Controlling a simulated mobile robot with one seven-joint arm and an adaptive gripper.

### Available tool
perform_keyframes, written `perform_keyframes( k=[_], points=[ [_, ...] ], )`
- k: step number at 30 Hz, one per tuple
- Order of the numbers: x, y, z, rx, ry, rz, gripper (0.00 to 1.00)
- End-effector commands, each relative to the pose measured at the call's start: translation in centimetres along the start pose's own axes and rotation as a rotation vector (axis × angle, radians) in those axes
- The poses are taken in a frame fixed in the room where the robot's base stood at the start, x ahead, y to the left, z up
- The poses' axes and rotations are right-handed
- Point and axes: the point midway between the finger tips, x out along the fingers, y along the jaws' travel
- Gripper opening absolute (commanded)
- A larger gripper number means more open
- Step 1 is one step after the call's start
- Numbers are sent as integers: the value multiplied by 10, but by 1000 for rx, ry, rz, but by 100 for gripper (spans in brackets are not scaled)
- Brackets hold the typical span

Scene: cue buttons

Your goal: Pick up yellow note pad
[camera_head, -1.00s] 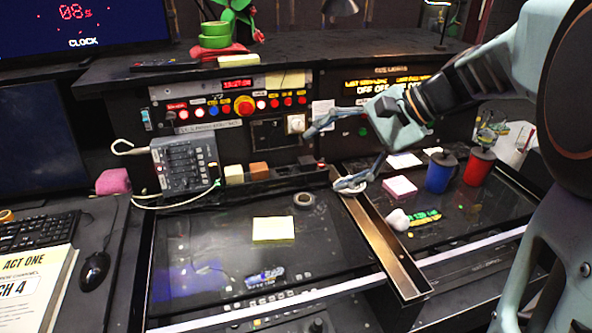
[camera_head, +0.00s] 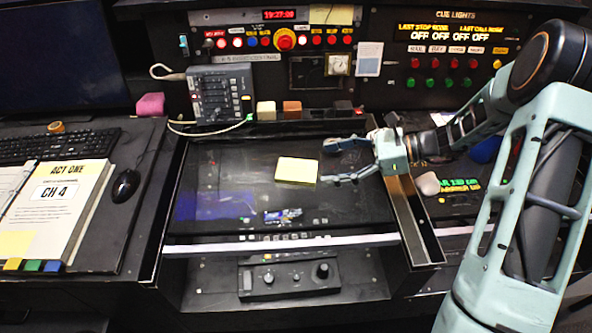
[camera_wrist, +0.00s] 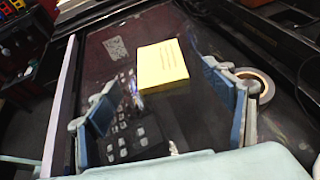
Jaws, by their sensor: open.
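The yellow note pad (camera_head: 297,170) lies flat on the dark glass panel (camera_head: 230,180) in the middle of the desk. In the wrist view the yellow note pad (camera_wrist: 162,66) sits ahead of and between my open fingers. My gripper (camera_head: 325,161) is open and empty, just right of the pad, with its fingers pointing left towards it. In the wrist view my gripper's (camera_wrist: 165,105) two blue fingers stand apart, one on each side of the pad's near end. I see no contact with the pad.
A metal-edged divider (camera_head: 408,210) runs right of the panel. A roll of tape (camera_wrist: 257,86) lies beside the right finger. A grey control box (camera_head: 220,92) with a cable stands behind left. A thick script (camera_head: 58,205) and mouse (camera_head: 126,185) are at left. The panel around the pad is mostly clear.

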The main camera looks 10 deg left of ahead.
Motion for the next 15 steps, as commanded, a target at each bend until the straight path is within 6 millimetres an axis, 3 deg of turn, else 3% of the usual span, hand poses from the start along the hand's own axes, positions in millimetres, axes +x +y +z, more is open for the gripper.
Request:
perform_keyframes(
  k=[10,15],
  points=[
    [29,1,-1,-1,2,2,75],
    [54,3,-4,0,1,4,75]
  ],
)
